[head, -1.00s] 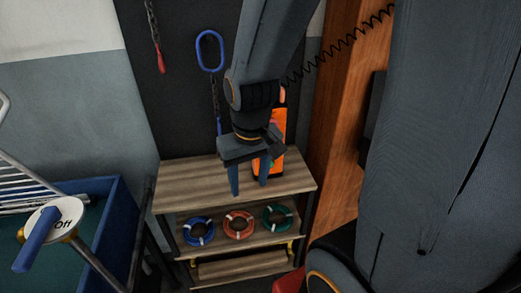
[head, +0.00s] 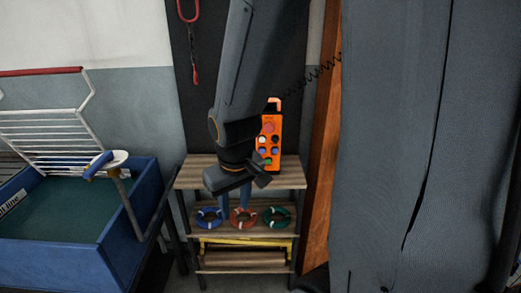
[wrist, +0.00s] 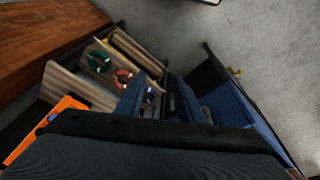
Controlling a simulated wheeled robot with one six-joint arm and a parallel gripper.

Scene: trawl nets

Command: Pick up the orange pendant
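The orange pendant (head: 269,140) is an upright box with several coloured buttons, at the top board of a small wooden shelf, in front of a black panel. A black coiled cable runs from near its top up to the right. Part of its orange body shows at the left of the wrist view (wrist: 62,106), partly hidden by my arm. My gripper (head: 234,203) is open and empty, with its blue fingers apart and pointing down. In the head view it is left of and below the pendant, apart from it, in front of the shelf.
The shelf (head: 200,172) holds blue (head: 209,218), red (head: 243,217) and green (head: 277,216) rings on its middle board. A blue tank (head: 65,265) with a valve handle (head: 105,160) stands left. A wooden post (head: 322,170) rises right of the shelf.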

